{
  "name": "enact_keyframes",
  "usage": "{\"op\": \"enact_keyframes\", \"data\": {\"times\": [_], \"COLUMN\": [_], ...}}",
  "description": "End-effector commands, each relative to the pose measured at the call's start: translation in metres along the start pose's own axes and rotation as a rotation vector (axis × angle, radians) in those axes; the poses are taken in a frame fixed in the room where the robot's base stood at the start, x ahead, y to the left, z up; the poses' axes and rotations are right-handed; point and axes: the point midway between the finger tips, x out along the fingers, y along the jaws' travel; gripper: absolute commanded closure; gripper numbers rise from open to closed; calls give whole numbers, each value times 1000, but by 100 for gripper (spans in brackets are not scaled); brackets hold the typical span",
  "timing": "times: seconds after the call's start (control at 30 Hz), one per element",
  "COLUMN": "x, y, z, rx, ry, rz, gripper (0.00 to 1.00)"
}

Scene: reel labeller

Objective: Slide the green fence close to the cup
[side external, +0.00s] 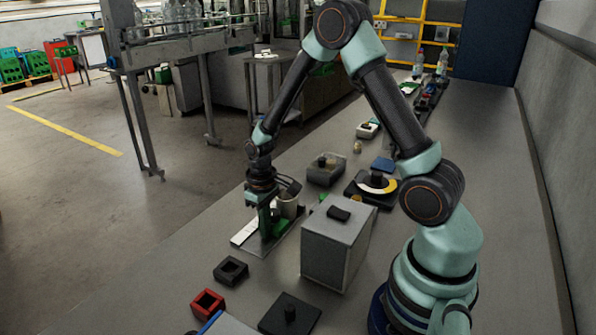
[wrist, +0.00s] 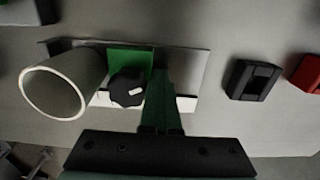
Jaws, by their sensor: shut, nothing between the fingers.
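The green fence (wrist: 131,60) stands on a flat metal base with a white strip (wrist: 186,104); a black knob (wrist: 128,88) is at its front. The grey, hollow cup (wrist: 66,84) is just left of the fence in the wrist view; I cannot tell whether they touch. In the side view the cup (side external: 288,206) is behind my gripper and the fence (side external: 278,228) is partly hidden. My gripper (wrist: 160,78) points down with its dark green fingers shut and empty, at the fence's side away from the cup. I cannot tell whether they touch the fence.
A grey box (side external: 338,245) with a black handle stands close right of the base. A black square holder (side external: 231,270) and a red one (side external: 208,303) lie in front. A grey bin (side external: 326,170) and a dial device (side external: 376,186) sit behind. The bench's left edge is near.

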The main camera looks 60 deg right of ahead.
Motion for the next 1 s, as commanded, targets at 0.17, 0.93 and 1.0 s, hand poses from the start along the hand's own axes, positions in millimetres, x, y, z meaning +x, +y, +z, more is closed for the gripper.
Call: {"op": "enact_keyframes", "data": {"times": [0.17,0.93,1.0], "x": [0,0,-1], "y": [6,-3,-4], "z": [0,0,0], "rx": [4,1,1], "ry": [0,1,1], "rz": [0,0,0], "gripper": [100,100,100]}}
